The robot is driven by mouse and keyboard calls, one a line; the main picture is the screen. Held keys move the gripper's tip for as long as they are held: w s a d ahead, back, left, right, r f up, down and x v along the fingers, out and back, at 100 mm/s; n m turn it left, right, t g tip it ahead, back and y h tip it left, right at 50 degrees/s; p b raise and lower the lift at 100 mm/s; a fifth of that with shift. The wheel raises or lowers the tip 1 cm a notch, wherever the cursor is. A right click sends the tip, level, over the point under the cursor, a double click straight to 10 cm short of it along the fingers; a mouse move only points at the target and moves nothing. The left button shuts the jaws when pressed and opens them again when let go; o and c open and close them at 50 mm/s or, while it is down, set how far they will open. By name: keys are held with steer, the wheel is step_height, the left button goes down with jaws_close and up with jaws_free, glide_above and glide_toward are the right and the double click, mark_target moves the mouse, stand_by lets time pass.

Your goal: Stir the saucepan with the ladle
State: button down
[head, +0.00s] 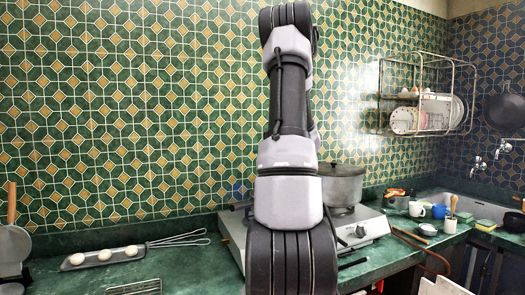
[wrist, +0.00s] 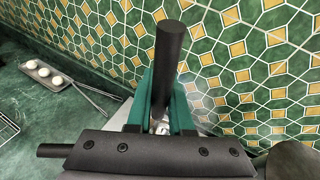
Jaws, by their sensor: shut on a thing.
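My gripper (wrist: 162,100) shows in the wrist view, its two green fingers shut on a dark round handle. I take this handle to be the ladle (wrist: 170,48); its bowl is not visible. In the head view my own arm hides the gripper and the ladle. A grey lidded pot (head: 342,186) stands on the right side of the gas hotplate (head: 236,226). I cannot tell whether it is the saucepan; the middle of the hotplate is hidden behind my arm.
Mugs (head: 417,209) and other items stand right of the hotplate. The tiled wall is close behind.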

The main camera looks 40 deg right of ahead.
steer(key=shift+s+a, duration=0.25)
steer(key=shift+s, duration=0.05)
steer(key=shift+r, duration=2.5)
